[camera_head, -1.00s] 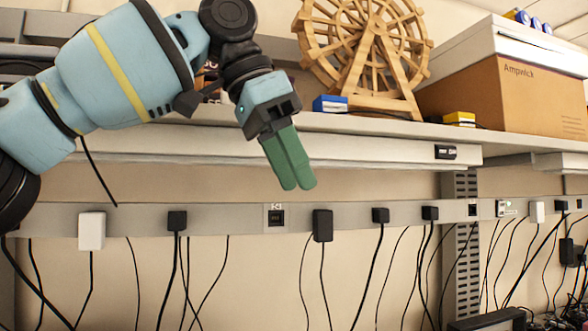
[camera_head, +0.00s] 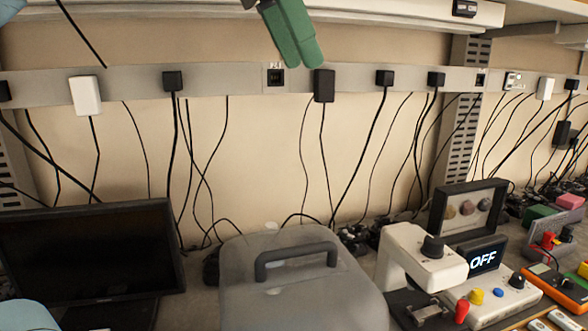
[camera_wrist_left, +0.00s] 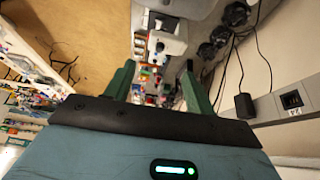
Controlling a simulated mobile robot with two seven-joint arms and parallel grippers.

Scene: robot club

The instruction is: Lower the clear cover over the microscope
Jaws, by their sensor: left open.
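A greyish, cloudy cover (camera_head: 300,300) with a dark handle (camera_head: 296,258) on top stands at the bottom middle of the head view; its lower part is cut off. To its right is the white microscope (camera_head: 425,252) with a black knob and an "OFF" display. The cover appears beside the microscope, not over it. My left gripper (camera_head: 299,60) hangs at the top of the head view, well above the cover, empty. In the left wrist view its green fingers (camera_wrist_left: 158,68) are apart, with the white microscope (camera_wrist_left: 166,38) in the distance between them. My right gripper is not visible.
A dark monitor (camera_head: 90,250) stands left of the cover. A framed display (camera_head: 468,208) and an orange device (camera_head: 553,284) are by the microscope. Cables hang from a wall power strip (camera_head: 230,78) behind. A shelf edge (camera_head: 400,12) is above.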

